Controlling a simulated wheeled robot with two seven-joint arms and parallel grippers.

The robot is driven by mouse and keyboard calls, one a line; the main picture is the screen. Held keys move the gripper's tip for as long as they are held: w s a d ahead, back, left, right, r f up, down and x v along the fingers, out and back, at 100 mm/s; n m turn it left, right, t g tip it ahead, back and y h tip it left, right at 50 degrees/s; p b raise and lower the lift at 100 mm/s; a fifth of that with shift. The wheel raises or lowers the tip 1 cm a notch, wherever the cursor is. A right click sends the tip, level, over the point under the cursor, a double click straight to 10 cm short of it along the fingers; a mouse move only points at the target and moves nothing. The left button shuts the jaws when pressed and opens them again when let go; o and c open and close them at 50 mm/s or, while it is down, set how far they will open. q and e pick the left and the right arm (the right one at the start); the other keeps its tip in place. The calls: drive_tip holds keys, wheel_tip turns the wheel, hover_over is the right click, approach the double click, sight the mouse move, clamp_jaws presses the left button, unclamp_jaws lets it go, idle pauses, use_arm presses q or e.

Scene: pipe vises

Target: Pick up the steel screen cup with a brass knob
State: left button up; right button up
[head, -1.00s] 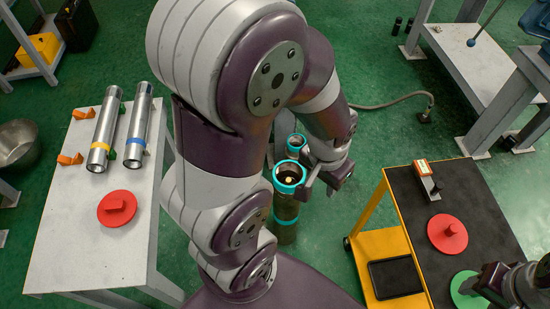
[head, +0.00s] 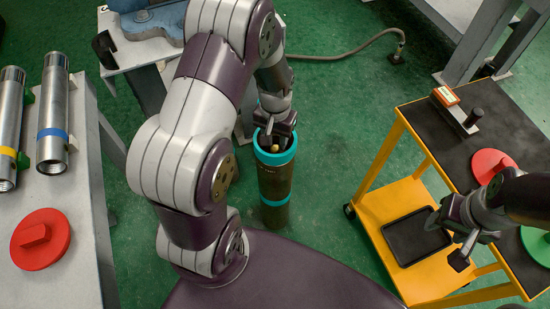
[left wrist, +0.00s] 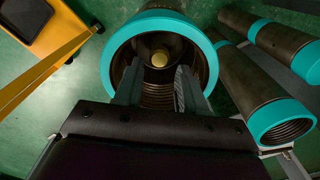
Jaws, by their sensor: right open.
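A dark upright pipe (head: 275,185) with a teal collar stands on the green floor in front of me. A brass knob (head: 275,148) shows inside its open top, and also in the left wrist view (left wrist: 160,58). The cup under the knob is mostly hidden in the dark bore. My left gripper (head: 274,141) is over the pipe mouth, pointing down. In the left wrist view its two fingers (left wrist: 159,75) reach into the threaded opening, apart, with the knob seen between them; contact cannot be told. My right gripper (head: 462,243) is open and empty beside the yellow cart.
The yellow cart (head: 385,190) at right carries a red disc (head: 492,166), a green disc (head: 537,243) and a black tray (head: 418,238). The left table holds steel tubes (head: 52,120) and a red lid (head: 40,238).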

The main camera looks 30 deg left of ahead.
sight(275, 148)
use_arm(q)
wheel_tip(275, 148, down, 5)
drive_tip(key=shift+s+d+r+b, duration=0.1)
drive_tip(key=shift+s+b, duration=0.05)
drive_tip(key=shift+b, duration=0.95)
clamp_jaws()
